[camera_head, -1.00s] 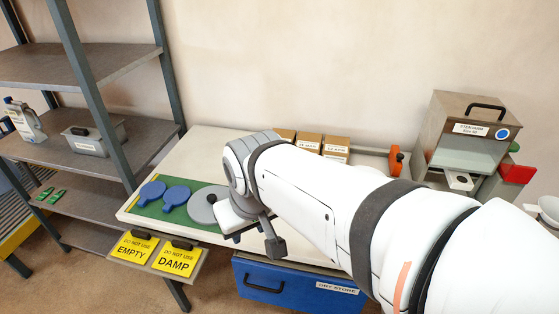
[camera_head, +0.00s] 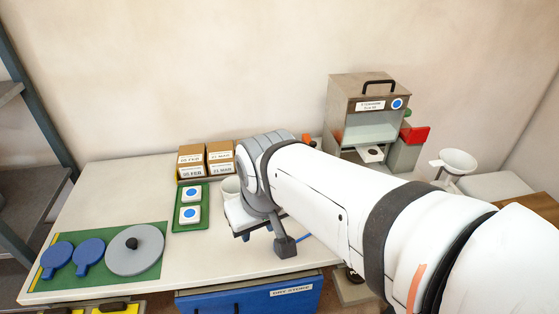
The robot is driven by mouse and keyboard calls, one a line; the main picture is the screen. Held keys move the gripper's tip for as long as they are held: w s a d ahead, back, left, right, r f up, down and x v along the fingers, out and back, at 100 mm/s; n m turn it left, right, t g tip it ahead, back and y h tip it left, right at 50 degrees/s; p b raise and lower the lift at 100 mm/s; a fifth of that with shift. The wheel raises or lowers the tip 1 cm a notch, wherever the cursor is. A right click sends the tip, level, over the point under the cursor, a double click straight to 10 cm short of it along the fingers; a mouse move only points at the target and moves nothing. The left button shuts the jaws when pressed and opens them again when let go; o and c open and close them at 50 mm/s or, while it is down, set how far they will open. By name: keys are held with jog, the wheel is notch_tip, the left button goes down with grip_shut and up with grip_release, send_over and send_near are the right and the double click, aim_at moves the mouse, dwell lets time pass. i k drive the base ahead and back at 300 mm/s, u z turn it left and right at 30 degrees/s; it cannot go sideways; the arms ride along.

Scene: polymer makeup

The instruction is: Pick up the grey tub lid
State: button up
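The grey tub lid (camera_head: 140,262) is a round disc with a black knob. It lies flat on the green mat (camera_head: 100,278) at the left end of the table, beside two blue round paddle-shaped pieces (camera_head: 88,253) (camera_head: 57,256). My gripper (camera_head: 242,232) is to the right of the lid, above the table and clearly apart from it.
A green tray (camera_head: 177,222) with two white blue-dotted blocks lies between the lid and my gripper. Labelled brown boxes (camera_head: 191,161) stand behind it. A metal cabinet (camera_head: 341,103) and a white funnel-like cup (camera_head: 458,160) are at the right. A blue drawer (camera_head: 225,302) is below the table edge.

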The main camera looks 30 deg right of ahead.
aim_at(136, 249)
jog(key=z, duration=0.35)
jog(key=k, duration=1.05)
jog(key=z, duration=0.25)
jog(key=i, duration=1)
jog(key=u, duration=1.5)
jog(key=i, duration=0.55)
jog(key=u, duration=0.1)
